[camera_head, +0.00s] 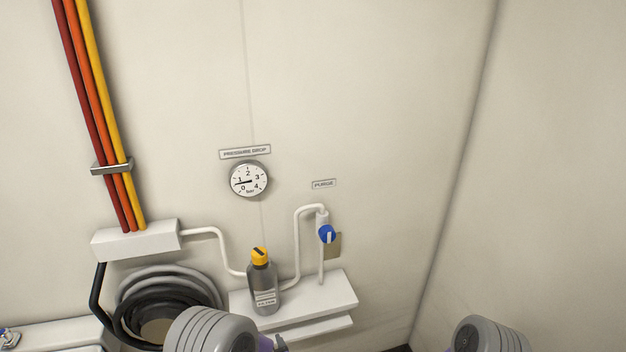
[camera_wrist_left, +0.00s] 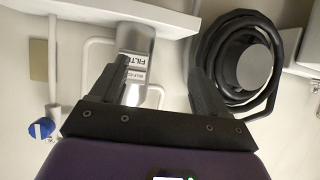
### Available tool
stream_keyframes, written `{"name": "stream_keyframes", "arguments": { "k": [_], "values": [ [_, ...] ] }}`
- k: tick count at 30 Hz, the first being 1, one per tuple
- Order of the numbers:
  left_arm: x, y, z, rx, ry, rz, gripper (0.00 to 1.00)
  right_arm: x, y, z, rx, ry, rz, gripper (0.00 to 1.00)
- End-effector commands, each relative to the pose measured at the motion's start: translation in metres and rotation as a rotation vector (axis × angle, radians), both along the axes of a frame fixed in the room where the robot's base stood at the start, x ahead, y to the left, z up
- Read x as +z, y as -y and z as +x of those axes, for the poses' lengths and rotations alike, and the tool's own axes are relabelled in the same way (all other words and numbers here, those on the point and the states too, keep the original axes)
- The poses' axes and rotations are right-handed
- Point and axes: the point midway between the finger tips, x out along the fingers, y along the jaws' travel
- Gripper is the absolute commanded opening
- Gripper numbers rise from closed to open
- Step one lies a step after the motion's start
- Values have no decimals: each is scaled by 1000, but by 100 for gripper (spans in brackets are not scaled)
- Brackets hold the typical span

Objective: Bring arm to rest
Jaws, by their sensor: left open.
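My left arm (camera_head: 212,332) comes in at the bottom of the head view, with only a sliver of its hand showing below the shelf. In the left wrist view my left gripper (camera_wrist_left: 152,73) has its two dark fingers spread apart. A grey filter bottle (camera_head: 263,284) with a yellow cap stands upright on the white shelf (camera_head: 325,294). In the wrist view the bottle (camera_wrist_left: 136,62) appears upside down between the fingers, beyond them; I cannot tell the distance. My right arm (camera_head: 490,336) shows only a grey link at the bottom right; its gripper is out of view.
A blue valve knob (camera_head: 327,234) on a white pipe stands right of the bottle, under the PURGE label. A round gauge (camera_head: 249,179) is above. A dark hose coil (camera_head: 126,322) hangs at lower left beneath a white box (camera_head: 136,240). The wall at right is bare.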

Motion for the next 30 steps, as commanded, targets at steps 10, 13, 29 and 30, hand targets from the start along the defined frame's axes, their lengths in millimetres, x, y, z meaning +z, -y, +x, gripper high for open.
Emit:
{"name": "stream_keyframes", "arguments": {
  "k": [10, 13, 29, 30],
  "values": [
    [-155, 8, -133, -232, -674, -445, 75, 0, 0, 0, 0, 0, 0, 76],
    [-169, 18, -178, -286, -829, -555, 75, 0, 0, 0, 0, 0, 0, 76],
    [-173, 28, -228, -355, -991, -665, 75, 0, 0, 0, -1, -1, 0, 76],
    [-173, 28, -227, -354, -992, -664, 75, 0, 0, 0, -1, -1, 0, 76]
  ]
}}
